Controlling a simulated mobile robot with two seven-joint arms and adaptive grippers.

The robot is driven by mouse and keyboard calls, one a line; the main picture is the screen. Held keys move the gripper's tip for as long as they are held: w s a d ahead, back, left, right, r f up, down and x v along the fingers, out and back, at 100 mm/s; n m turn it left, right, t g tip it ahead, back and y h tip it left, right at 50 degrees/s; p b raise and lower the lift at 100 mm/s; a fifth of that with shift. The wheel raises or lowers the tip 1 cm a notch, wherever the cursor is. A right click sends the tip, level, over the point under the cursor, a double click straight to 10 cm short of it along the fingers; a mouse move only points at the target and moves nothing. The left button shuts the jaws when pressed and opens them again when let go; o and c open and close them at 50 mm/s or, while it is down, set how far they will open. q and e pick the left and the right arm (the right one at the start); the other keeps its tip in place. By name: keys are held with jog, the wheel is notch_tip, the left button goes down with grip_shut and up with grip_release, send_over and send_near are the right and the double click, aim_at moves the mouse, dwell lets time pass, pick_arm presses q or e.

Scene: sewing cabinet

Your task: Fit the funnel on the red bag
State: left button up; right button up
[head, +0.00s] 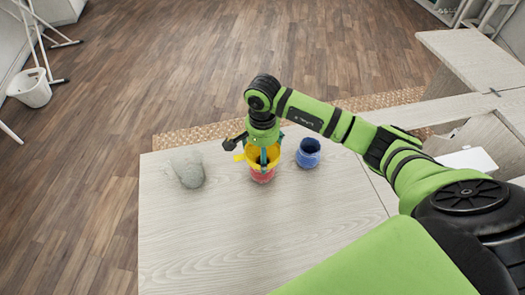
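The yellow funnel (249,157) is over the red bag (262,177), near the back edge of the table. Its wide mouth faces up, and the red bag shows just below it. From above I cannot tell whether the funnel's spout is seated in the bag or just above it. My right gripper (267,151) points down at the funnel, with a teal finger over the funnel's mouth. The arm hides part of the far rim, and whether the fingers grip it is unclear. My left gripper is not in view.
A blue bag (308,153) stands open just right of the red bag. A grey bag (187,168) stands to the left. The front of the light wooden table (210,240) is clear. A white object (468,160) lies at the right.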

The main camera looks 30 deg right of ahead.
jog(key=shift+f, duration=0.1)
jog(key=o, duration=0.6)
jog(key=shift+o, duration=0.2)
notch_tip(320, 180, up, 12)
dwell(0.3)
